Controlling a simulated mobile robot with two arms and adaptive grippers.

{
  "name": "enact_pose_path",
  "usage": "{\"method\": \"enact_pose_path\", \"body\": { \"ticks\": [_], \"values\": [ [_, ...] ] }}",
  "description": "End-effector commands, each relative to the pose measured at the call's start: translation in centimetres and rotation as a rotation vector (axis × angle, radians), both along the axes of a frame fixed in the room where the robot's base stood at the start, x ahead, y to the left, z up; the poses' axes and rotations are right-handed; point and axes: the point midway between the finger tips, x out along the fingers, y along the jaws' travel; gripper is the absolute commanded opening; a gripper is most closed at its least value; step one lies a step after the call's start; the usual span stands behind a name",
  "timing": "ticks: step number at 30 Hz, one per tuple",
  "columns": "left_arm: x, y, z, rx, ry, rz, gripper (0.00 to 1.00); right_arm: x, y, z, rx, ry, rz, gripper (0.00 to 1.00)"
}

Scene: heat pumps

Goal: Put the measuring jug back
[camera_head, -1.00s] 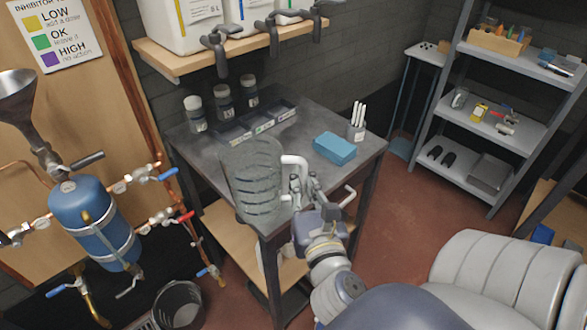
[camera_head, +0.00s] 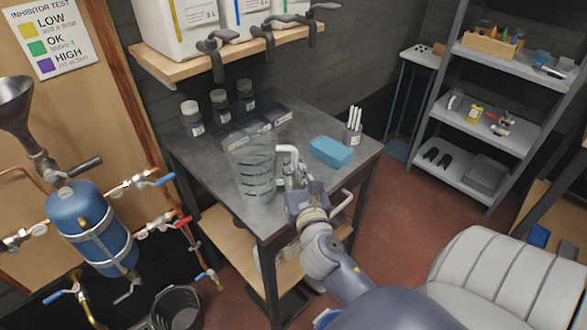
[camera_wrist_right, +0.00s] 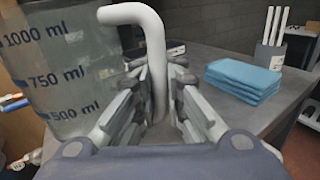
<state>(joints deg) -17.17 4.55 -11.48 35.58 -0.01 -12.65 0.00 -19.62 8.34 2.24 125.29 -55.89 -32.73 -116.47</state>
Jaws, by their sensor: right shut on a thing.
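The clear measuring jug (camera_head: 253,172) is upright at the front part of the grey table (camera_head: 205,187). Its white handle points toward my right gripper (camera_head: 293,182). In the right wrist view the jug (camera_wrist_right: 60,75) fills the left side, with marks such as 750 ml and 1000 ml. There my right gripper (camera_wrist_right: 155,112) is shut on the jug's white handle (camera_wrist_right: 155,60), with a finger on each side. I cannot tell for sure whether the jug's base touches the table top. My left gripper is not in view.
Dark-lidded bottles (camera_head: 192,118) and a low divided tray (camera_head: 268,122) stand behind. A shelf with white containers (camera_head: 180,22) and dark taps hangs above the table's back.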

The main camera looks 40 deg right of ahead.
Motion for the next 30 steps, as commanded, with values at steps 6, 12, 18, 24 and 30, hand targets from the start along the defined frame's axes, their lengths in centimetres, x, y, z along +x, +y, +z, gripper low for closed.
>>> {"method": "enact_pose_path", "body": {
  "ticks": [6, 12, 18, 24, 30],
  "values": [
    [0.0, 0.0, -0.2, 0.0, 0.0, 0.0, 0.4, 0.0, 0.0, -0.3, 0.0, 0.001, 0.0, 0.1],
    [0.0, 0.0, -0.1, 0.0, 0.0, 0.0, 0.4, 0.0, 0.0, -0.3, 0.0, 0.001, 0.0, 0.31],
    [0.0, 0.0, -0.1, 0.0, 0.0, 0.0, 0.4, 0.0, 0.0, -0.2, 0.0, 0.0, 0.0, 0.31],
    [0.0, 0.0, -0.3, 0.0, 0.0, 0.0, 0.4, -1.1, 0.6, -0.2, 0.002, 0.004, 0.001, 0.31],
    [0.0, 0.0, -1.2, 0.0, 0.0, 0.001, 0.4, -4.7, 2.3, -0.4, 0.002, 0.004, 0.0, 0.31]
  ]
}}
